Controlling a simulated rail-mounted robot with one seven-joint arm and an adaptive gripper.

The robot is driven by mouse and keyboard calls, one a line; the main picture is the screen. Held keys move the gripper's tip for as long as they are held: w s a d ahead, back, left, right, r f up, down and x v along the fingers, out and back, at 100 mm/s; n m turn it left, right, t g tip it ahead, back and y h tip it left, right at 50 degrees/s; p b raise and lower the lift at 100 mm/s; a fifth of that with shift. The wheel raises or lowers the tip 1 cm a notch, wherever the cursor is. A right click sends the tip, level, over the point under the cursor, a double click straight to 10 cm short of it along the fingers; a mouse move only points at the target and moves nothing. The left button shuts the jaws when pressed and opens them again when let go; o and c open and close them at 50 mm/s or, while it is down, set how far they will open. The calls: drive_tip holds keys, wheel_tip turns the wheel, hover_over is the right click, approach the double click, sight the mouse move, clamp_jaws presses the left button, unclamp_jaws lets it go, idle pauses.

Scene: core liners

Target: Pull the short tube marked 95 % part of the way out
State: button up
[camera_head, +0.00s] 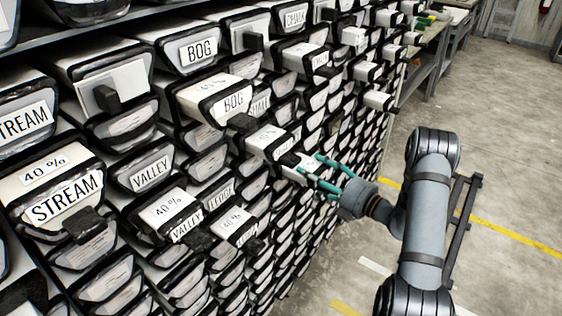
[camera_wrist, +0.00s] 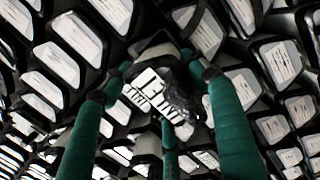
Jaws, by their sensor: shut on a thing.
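My gripper (camera_head: 322,172) has green fingers and is closed around the front end of a white tube with a black rim (camera_head: 294,160) in the rack. The wrist view shows the fingers (camera_wrist: 160,90) on several sides of this tube end. Its white front label (camera_wrist: 150,88) has large dark letters that I cannot read, and a dark, rough lump (camera_wrist: 184,94) covers part of the front. I cannot make out a 95 % mark on it. Just left of it, another pulled-out tube top (camera_head: 266,138) bears a small mark too blurred to read.
Others sit close around the gripper.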

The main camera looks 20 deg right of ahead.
drive_tip(key=shift+r, duration=0.15)
drive_tip(key=shift+c, duration=0.2)
drive_tip(key=shift+w+d+p+v, duration=0.1)
drive_tip(key=shift+d+p+v, duration=0.15)
drive_tip(key=shift+v, duration=1.55)
drive_tip(key=shift+w+d+p+v, duration=0.1)
drive_tip(key=shift+d+v, duration=0.1)
drive_tip(key=shift+v, duration=1.55)
drive_tip(key=o, duration=2)
drive_tip(key=shift+a+f, duration=0.1)
drive_tip(key=shift+f, duration=0.15)
drive_tip(key=shift+s, duration=0.1)
drive_tip(key=v, duration=1.2)
drive_tip(key=shift+r, duration=0.1)
